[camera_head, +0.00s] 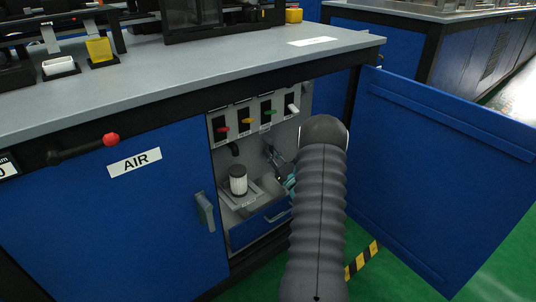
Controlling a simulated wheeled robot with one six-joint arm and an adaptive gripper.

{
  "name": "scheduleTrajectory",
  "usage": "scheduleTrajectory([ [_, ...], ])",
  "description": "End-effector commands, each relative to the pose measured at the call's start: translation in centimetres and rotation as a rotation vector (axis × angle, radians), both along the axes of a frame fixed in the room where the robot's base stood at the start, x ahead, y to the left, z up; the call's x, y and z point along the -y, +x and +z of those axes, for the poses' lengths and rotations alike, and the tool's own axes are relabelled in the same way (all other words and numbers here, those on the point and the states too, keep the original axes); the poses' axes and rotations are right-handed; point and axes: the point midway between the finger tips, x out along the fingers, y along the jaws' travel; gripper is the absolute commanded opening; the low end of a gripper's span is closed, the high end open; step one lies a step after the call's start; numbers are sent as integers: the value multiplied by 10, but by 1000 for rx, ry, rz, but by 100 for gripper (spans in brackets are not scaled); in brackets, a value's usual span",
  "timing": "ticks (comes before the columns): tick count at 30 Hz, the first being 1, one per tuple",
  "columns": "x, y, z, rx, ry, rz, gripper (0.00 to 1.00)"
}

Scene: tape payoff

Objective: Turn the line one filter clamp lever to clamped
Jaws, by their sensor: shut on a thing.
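My dark gripper (274,158) reaches into the open cabinet, left of my thick ribbed arm. It is small and partly hidden by the arm. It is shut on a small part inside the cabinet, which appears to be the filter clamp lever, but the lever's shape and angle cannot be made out. A teal part (290,181) shows just below the gripper, half hidden behind the arm.
Above are several coloured handles: red (223,130), orange (246,121), green (270,112) and white (293,108). A blue drawer (258,226) lies below. The blue door (440,165) stands open at right. The left panel (110,215) carries an AIR label. The grey worktop (220,62) overhangs the opening.

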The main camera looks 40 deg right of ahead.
Motion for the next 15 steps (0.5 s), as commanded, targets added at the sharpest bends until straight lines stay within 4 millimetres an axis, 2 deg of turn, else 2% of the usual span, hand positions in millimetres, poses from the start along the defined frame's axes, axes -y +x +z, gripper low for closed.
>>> scheduleTrajectory([
  [4, 0, -2, -2, -2, 4, -2, 0],
  [5, 0, -2, -2, -3, 3, -1, 20],
  [7, 0, -1, -2, -2, 3, -1, 38],
  [8, -1, -1, -2, -2, 3, 0, 42],
  [15, -3, 1, -1, -1, 1, 4, 42],
])
